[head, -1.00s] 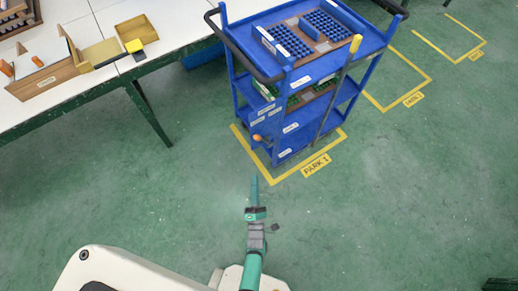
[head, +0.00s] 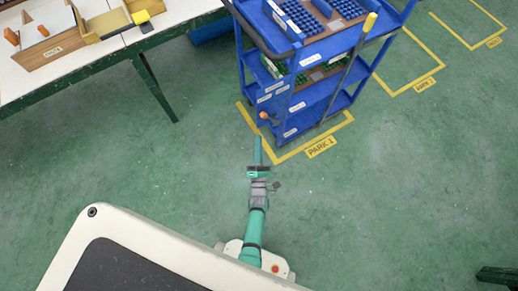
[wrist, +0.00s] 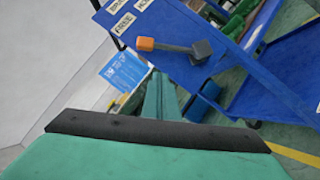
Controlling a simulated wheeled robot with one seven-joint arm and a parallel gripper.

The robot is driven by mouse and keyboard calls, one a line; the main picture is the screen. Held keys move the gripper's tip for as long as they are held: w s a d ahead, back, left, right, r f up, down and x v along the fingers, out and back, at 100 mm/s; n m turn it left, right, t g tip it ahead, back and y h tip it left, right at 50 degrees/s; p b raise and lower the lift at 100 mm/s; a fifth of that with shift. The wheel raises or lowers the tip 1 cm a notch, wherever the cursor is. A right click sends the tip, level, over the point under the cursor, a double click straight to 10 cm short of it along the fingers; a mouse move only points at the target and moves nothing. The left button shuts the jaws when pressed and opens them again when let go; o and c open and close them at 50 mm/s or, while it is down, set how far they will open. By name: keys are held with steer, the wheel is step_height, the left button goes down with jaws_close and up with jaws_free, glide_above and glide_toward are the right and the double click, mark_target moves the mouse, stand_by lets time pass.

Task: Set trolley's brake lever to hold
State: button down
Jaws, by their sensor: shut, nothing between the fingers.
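The blue trolley (head: 318,101) stands in the PARK 1 floor box. Its brake lever (wrist: 172,47) is a dark bar with an orange knob, on the lower blue side panel. In the wrist view the knob points left and the dark pivot end is at right, so the bar lies roughly across the picture. The orange knob also shows in the head view (head: 264,116). My gripper (head: 258,138) is shut and empty, low in front of the trolley, with its tips just short of the knob. In the wrist view the fingers (wrist: 159,95) point toward the panel below the lever, apparently apart from it.
White labels (wrist: 122,24) sit above the lever, small and partly cut off. A grey bar with a yellow top (head: 370,21) rises along the trolley's right side. A white-topped table (head: 80,55) with boxes stands at left. Green floor is open to the right.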

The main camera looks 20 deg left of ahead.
mark_target(268, 117)
steer(key=w+r, duration=0.3)
steer(key=w, duration=0.3)
steer(key=shift+w, duration=0.15)
steer(key=shift+d, duration=0.2)
